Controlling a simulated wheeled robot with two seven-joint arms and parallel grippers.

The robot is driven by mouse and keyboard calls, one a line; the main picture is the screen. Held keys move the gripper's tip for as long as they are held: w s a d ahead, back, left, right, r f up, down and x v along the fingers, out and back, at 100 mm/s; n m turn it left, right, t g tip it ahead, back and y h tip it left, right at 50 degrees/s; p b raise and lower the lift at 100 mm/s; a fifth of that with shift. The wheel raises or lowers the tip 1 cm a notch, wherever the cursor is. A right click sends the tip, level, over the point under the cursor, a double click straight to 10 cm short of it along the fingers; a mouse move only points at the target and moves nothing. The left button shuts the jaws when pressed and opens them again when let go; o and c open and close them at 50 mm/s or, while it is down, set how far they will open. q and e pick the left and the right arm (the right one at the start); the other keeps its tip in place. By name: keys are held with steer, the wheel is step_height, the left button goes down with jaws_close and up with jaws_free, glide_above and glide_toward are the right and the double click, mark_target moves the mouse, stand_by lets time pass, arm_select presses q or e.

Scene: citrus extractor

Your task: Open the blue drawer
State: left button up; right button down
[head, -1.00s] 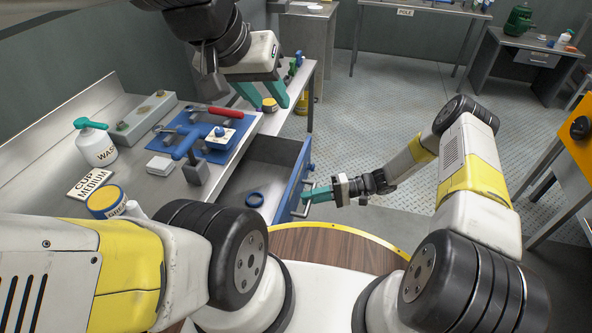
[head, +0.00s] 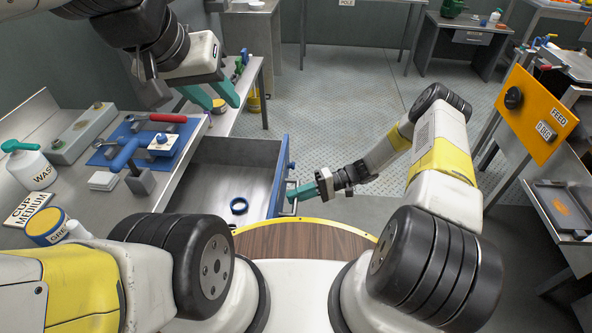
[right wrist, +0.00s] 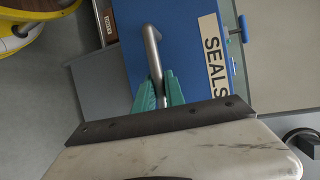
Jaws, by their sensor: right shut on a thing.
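The blue-fronted drawer (head: 284,172) stands pulled out from the metal workbench on the left, and its grey inside shows. In the right wrist view, the blue front (right wrist: 185,50) carries a SEALS label (right wrist: 215,62) and a metal bar handle (right wrist: 151,45). My right gripper (head: 293,194) is shut on this handle, and its teal fingers also show in the right wrist view (right wrist: 160,92). My left gripper (head: 212,97) is open and empty above the far part of the bench, away from the drawer.
An orange panel (head: 535,113) stands at the right. The floor beyond the drawer is clear.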

steer(key=c, duration=1.4)
jaws_free()
steer(key=v, duration=0.7)
steer(key=shift+d, duration=0.4)
steer(key=shift+w+r, duration=0.1)
